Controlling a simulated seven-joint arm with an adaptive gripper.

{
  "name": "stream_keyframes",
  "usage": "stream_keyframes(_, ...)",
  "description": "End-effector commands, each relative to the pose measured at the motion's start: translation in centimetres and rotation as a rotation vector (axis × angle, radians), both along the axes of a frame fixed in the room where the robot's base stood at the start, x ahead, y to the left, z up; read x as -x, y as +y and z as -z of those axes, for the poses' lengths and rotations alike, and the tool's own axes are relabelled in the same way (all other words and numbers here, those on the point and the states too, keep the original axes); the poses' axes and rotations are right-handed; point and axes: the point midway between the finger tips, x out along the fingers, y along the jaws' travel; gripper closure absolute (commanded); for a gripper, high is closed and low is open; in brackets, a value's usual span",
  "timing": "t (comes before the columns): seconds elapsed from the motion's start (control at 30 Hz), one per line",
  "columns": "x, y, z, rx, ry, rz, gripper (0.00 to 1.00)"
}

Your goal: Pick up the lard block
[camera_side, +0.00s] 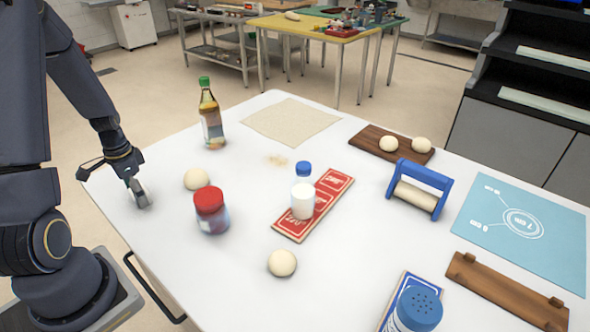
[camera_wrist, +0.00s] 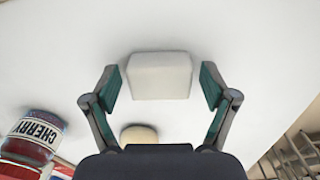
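The lard block (camera_wrist: 160,76) is a pale, rounded block on the white table, at upper centre of the wrist view. My gripper (camera_wrist: 161,88) is open, with one green-padded finger on each side of the block and a gap to both. The block looks to lie between the fingertips or just below them; I cannot tell the height exactly. In the side view my gripper (camera_side: 139,193) is low over the table's left end. The block is mostly hidden there behind the fingers.
A dough ball (camera_side: 196,179) and a red-lidded cherry jar (camera_side: 211,212) stand right of my gripper. The jar also shows in the wrist view (camera_wrist: 33,135). A bottle (camera_side: 211,118) stands behind. The table edge (camera_side: 112,240) is close by.

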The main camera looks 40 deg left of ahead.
Motion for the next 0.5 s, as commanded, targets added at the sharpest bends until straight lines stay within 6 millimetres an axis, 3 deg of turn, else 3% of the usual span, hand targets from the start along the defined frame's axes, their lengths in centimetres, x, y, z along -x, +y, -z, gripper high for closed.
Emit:
stream_keyframes(0.07,0.0,0.0,-0.02,0.0,0.0,0.0,0.28)
stream_keyframes(0.5,-0.01,0.02,-0.03,0.0,0.0,0.0,0.72)
